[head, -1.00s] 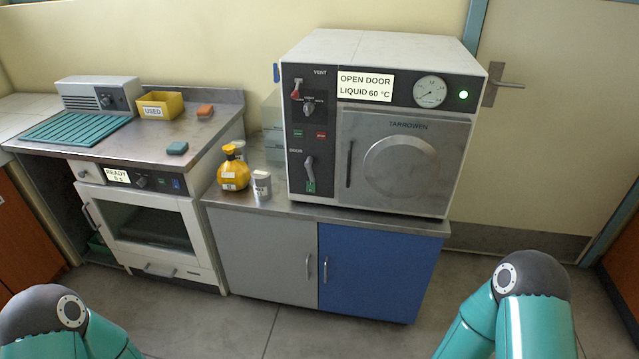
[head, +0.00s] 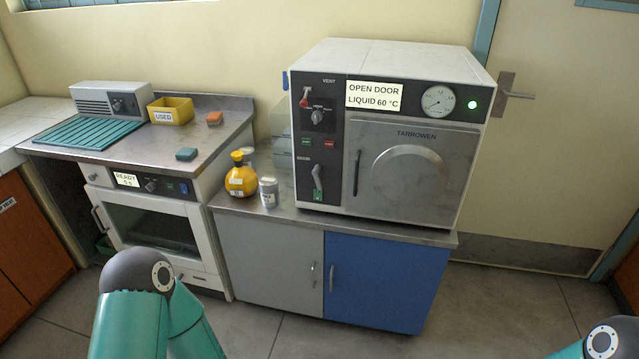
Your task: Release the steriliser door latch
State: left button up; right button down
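The steriliser (head: 318,228) is a white box with a dark control strip, standing on the counter right of centre. Its grey metal door (head: 440,195) looks closed and has a dark vertical handle (head: 356,172). The door latch lever (head: 317,177) is a grey lever low on the control strip, upright, with a green mark beneath it. The display (head: 374,95) reads "OPEN DOOR LIQUID 60 °C", and a green lamp (head: 472,104) is lit. The gauge (head: 438,100) is at the upper right. Only teal arm links show at the bottom; neither gripper is in view.
A yellow bottle (head: 241,178) and a grey tin (head: 268,192) stand on the counter left of the steriliser. Further left is a worktop (head: 120,152) with a yellow "USED" bin (head: 170,110) and an oven-like unit (head: 150,228) below. The floor (head: 270,335) in front is clear.

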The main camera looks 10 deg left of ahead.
aim_at(317, 169)
jog(key=z, duration=0.1)
jog(key=i, duration=1)
jog(key=u, duration=0.1)
